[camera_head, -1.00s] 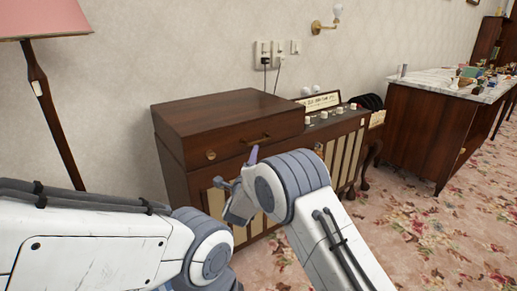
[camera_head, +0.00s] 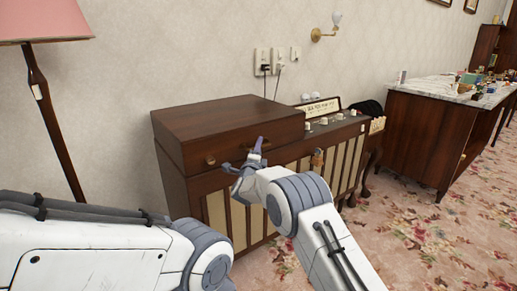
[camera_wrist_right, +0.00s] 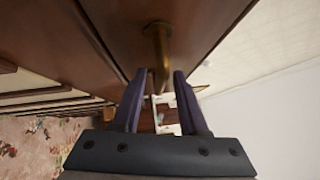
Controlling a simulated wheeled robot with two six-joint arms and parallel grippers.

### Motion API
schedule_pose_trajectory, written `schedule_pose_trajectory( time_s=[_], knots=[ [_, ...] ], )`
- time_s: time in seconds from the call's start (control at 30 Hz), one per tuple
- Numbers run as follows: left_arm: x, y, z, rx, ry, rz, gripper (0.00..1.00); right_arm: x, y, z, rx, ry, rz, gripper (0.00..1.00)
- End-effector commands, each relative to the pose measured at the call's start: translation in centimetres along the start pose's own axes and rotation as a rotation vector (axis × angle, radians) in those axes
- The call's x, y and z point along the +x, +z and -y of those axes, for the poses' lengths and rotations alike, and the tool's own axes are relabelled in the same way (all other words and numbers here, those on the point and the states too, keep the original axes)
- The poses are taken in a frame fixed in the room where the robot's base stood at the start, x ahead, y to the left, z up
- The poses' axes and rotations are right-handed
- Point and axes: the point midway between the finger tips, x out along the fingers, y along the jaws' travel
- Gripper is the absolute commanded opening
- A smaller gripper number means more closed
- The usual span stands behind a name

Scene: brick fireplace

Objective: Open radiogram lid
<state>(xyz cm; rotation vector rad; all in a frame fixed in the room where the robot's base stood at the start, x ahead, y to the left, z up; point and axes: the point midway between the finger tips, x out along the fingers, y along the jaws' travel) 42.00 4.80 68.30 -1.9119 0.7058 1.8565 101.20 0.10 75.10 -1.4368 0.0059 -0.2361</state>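The dark wooden radiogram (camera_head: 185,190) stands against the wall, with its boxy lid (camera_head: 230,115) shut on the left part. A brass handle (camera_wrist_right: 158,45) on the lid's front shows in the right wrist view; in the head view my right gripper largely covers it. My right gripper (camera_head: 258,145) is at the lid's front edge. In the wrist view its two purple fingers (camera_wrist_right: 164,75) are apart, with the handle just ahead of the gap; I cannot tell whether they touch it. My left arm comes in at lower left, but its gripper is not visible.
A round knob (camera_head: 210,160) sits left on the radiogram's front. Control knobs and a dial panel (camera_head: 320,107) are to the right. A pink-shaded lamp (camera_head: 45,20) stands at left, a marble-topped cabinet (camera_head: 430,125) at right. Floral carpet (camera_head: 420,230) is clear in front.

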Motion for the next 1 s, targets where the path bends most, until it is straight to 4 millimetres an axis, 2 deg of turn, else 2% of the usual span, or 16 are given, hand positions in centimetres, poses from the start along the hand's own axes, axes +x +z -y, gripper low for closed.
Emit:
schedule_pose_trajectory(
  time_s=[0.03, 0.1, 1.0],
  knots=[
    [0.00, 0.00, 0.00, 0.000, 0.000, 0.000, 0.50, -0.01, 0.01, 0.01, 0.000, 0.000, 0.000, 0.22],
    [0.00, 0.00, 0.00, 0.000, 0.000, 0.000, 0.50, -0.02, 0.02, 0.02, 0.000, 0.000, 0.000, 0.00],
    [0.00, 0.00, 0.00, 0.000, 0.000, 0.000, 0.50, -0.07, 0.09, -0.04, 0.000, 0.001, 0.001, 0.00]
  ],
)
